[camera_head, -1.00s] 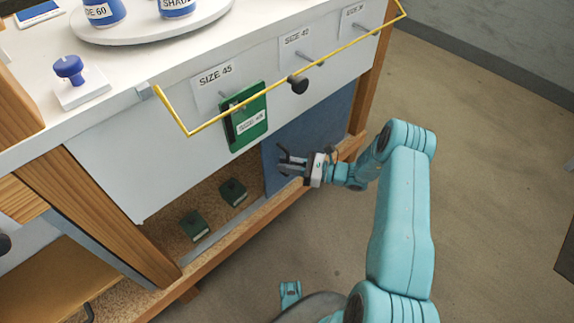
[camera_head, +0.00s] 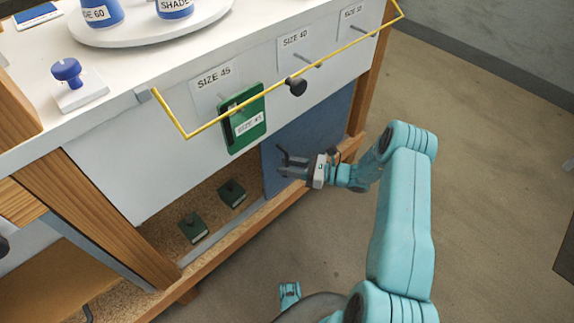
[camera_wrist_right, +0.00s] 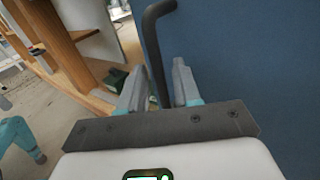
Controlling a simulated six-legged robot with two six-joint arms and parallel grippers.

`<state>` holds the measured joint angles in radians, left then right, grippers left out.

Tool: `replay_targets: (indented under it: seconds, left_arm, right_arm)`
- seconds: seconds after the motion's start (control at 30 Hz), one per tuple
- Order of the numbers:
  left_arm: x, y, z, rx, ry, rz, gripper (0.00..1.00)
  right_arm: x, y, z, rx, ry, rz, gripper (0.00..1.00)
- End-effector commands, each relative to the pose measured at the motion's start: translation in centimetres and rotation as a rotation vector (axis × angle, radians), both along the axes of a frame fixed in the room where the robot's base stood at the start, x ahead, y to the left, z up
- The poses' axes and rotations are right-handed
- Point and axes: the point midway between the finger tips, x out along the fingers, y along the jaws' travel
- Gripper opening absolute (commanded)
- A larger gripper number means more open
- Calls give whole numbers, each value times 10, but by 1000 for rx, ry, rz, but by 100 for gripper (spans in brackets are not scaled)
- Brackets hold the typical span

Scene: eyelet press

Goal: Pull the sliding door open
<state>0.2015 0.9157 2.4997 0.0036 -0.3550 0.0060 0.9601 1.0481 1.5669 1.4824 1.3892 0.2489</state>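The sliding door is a blue panel (camera_head: 315,132) at the right of the cabinet's lower opening; in the right wrist view it fills the right side (camera_wrist_right: 250,70). A dark bent bar handle (camera_wrist_right: 151,40) stands out from it, near its left edge. My right gripper (camera_head: 283,165) is at the handle. In the right wrist view its two fingers (camera_wrist_right: 160,88) are apart, with the handle's bar running down between them. A narrow gap shows, so the fingers do not look clamped on it.
Left of the door the compartment is open, with two dark green blocks (camera_head: 232,193) inside. Clear floor (camera_head: 480,150) lies to the right.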

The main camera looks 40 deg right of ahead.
Motion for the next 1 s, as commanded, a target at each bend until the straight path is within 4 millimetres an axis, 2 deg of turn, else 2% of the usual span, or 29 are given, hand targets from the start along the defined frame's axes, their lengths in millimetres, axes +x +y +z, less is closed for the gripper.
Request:
replay_targets:
  seconds: [0.3,0.53,0.7,1.0]
  left_arm:
    - [-3,-3,20,-2,6,-15,65]
    - [-5,-5,26,-4,9,-21,65]
    - [-6,-6,27,-4,10,-24,65]
    - [-6,-6,27,-4,10,-24,65]
  right_arm:
    - [-64,-46,2,-1,3,-6,33]
    - [-106,-76,1,-1,2,-4,33]
    - [-122,-87,0,-1,1,-1,33]
    - [-126,-89,0,-1,1,0,33]
